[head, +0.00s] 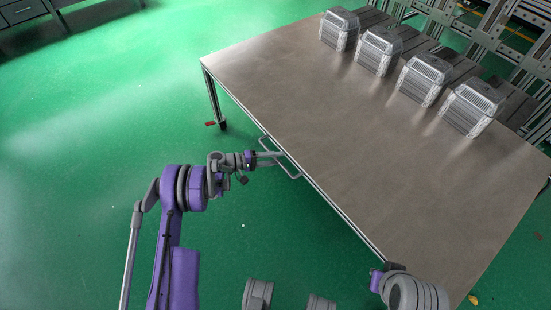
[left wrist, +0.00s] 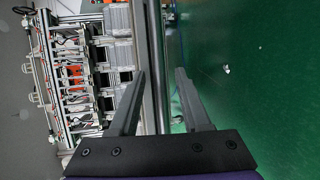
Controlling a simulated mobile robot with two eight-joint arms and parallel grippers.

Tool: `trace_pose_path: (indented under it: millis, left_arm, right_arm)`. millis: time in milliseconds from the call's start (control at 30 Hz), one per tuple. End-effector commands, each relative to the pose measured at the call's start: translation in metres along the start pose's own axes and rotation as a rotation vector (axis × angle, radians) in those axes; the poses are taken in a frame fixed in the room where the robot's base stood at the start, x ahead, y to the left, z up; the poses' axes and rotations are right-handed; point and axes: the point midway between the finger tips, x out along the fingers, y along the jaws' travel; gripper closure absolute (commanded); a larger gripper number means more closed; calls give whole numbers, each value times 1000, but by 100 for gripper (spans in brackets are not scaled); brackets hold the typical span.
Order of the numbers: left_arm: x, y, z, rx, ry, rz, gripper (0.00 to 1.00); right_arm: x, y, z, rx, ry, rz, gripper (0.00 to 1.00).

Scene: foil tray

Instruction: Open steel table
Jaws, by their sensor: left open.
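The steel table (head: 350,130) has a brushed metal top and fills the right of the head view. A thin U-shaped handle (head: 292,175) stands out from its long near edge. My left gripper (head: 278,154) is open at this handle, its fingers reaching toward the table edge. In the left wrist view, the left gripper's two fingers (left wrist: 161,75) are spread, with the table's edge rail (left wrist: 154,45) seen between and beyond them. Whether the handle lies between the fingers is not clear. Part of my right arm shows at the bottom right in the head view; its fingers cannot be made out.
Several ribbed foil-like blocks (head: 338,29) stand in a row along the table's far edge, with metal frame racks (head: 490,40) behind. The near tabletop is bare. A grey cabinet (head: 28,20) stands at the top left. The green floor (head: 90,150) left of the table is mostly clear.

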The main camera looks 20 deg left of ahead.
Motion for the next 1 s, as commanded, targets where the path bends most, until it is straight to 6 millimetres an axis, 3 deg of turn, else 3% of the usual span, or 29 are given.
trace_pose_path:
  millis: [100,367,1000]
  left_arm:
    - [0,0,0,0,0,0,53]
    - [0,0,0,0,0,0,100]
    - [0,0,0,0,0,0,100]
  right_arm:
    - [0,0,0,0,0,0,100]
    - [0,0,0,0,0,0,100]
    - [0,0,0,0,0,0,100]
